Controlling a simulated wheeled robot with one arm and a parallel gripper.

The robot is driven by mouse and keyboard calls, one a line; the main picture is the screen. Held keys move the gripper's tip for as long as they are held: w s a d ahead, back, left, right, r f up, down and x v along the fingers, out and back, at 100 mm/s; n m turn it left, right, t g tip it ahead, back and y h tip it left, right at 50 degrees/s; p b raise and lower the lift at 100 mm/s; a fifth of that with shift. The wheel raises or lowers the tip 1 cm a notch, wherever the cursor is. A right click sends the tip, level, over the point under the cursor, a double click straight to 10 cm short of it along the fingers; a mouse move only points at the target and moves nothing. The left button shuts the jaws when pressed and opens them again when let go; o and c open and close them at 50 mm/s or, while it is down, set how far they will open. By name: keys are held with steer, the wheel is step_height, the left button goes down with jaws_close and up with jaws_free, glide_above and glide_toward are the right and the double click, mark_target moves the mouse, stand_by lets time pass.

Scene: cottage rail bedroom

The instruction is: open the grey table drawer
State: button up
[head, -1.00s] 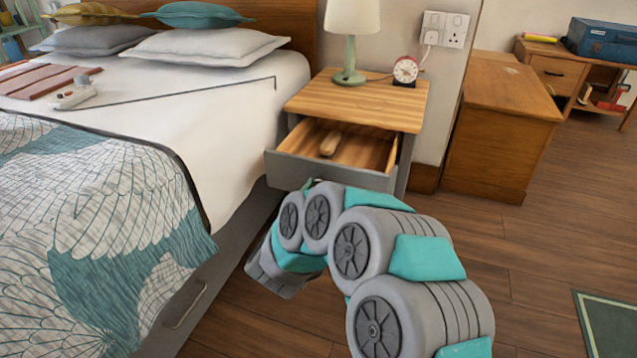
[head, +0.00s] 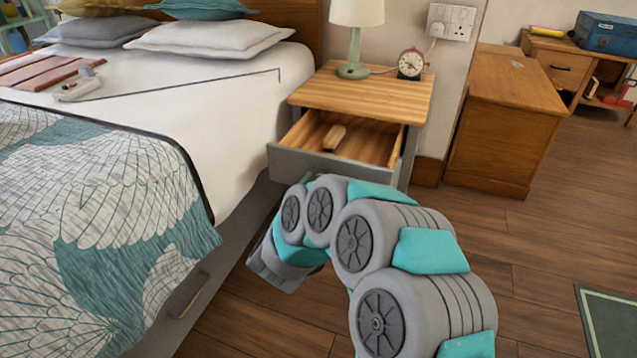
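The grey bedside table (head: 362,97) has a wooden top and stands beside the bed. Its grey drawer (head: 325,166) is pulled well out, with the wooden inside showing. A small tan wooden item (head: 334,137) lies in the drawer. My grey and teal arm reaches up from the lower right to just in front of the drawer front. My gripper is mostly hidden behind my own arm links; only a small greenish tip (head: 308,181) shows near the lower drawer front. I cannot tell whether it touches the drawer or how its fingers stand.
A lamp (head: 354,52) and a red alarm clock (head: 410,64) stand on the table top. The bed (head: 215,120) borders the left side, and a wooden cabinet (head: 508,120) stands to the right. The floor (head: 535,235) right of my arm is clear up to a green rug (head: 610,320).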

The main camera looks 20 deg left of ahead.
steer(key=shift+s, duration=0.15)
steer(key=s, duration=0.7)
steer(key=shift+s, duration=0.3)
step_height(320, 180, up, 5)
steer(key=w+a+n+g+y, duration=0.1)
steer(key=w+g+y, duration=0.2)
steer(key=g+y, duration=0.25)
steer(key=s+d+r+n+g+y, duration=0.2)
steer(key=s+d+r+g, duration=0.15)
steer(key=s+d, duration=0.2)
steer(key=s+d+f+m+g+h, duration=0.1)
steer(key=s+d+g+h, duration=0.2)
steer(key=s+d, duration=1.2)
steer(key=s+d+f+m+g+h+p, duration=0.1)
steer(key=s+d+g+h, duration=0.3)
steer(key=s+d, duration=1.2)
steer(key=d+m+g, duration=0.1)
steer(key=d+g, duration=0.2)
steer(key=d, duration=0.1)
steer(key=shift+d+f+g, duration=0.25)
steer(key=shift+f+g, duration=0.15)
